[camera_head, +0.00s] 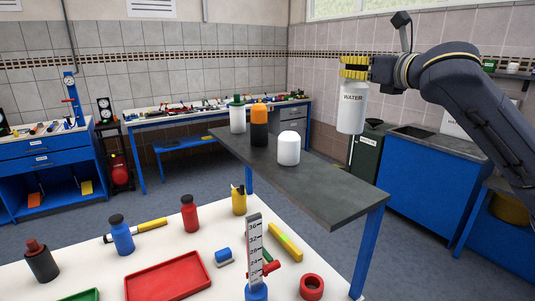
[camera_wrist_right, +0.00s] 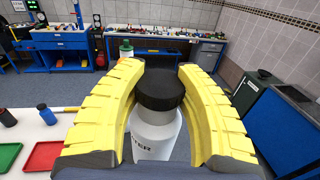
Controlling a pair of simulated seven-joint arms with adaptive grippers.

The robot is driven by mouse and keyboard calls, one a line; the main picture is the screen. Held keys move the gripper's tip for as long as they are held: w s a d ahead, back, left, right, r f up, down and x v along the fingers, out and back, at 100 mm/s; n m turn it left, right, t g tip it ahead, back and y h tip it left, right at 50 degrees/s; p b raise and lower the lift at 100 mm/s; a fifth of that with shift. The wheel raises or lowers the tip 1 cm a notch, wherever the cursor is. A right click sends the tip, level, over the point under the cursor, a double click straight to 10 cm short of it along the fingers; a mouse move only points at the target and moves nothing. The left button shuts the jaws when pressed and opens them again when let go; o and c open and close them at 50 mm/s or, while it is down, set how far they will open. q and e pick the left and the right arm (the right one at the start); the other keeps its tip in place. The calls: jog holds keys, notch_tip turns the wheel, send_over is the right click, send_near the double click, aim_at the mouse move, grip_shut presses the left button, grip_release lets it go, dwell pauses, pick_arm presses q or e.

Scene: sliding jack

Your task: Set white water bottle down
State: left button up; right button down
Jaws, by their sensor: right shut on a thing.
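The white water bottle (camera_head: 351,108) carries the word WATER and hangs nearly upright in the air in the head view. My right gripper (camera_head: 355,67) is shut on its top, with the arm coming in from the right. In the right wrist view the yellow fingers (camera_wrist_right: 160,95) curve around the bottle's black cap (camera_wrist_right: 160,90), and the white body (camera_wrist_right: 155,135) shows below it. The bottle is held above and to the right of the dark grey shelf (camera_head: 325,190). My left gripper is not in view.
On the shelf stand a white bottle (camera_head: 289,149), an orange and black bottle (camera_head: 259,125) and a white bottle with a green top (camera_head: 237,115). The shelf's right part is clear. The white table (camera_head: 90,270) in front holds a red tray (camera_head: 167,277) and several small bottles.

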jog(key=s+a+r+n+g+y, duration=0.1)
jog(key=s+a+r+n+y, duration=0.1)
jog(key=s+a+r, duration=0.3)
notch_tip(320, 180, down, 19)
jog(key=shift+w+d+y, duration=0.15)
jog(key=shift+w+y, duration=0.1)
jog(key=shift+y, duration=0.05)
dwell(0.6)
jog(key=shift+f, duration=0.1)
jog(key=c, duration=0.9)
grip_release()
jog(key=shift+v, duration=6)
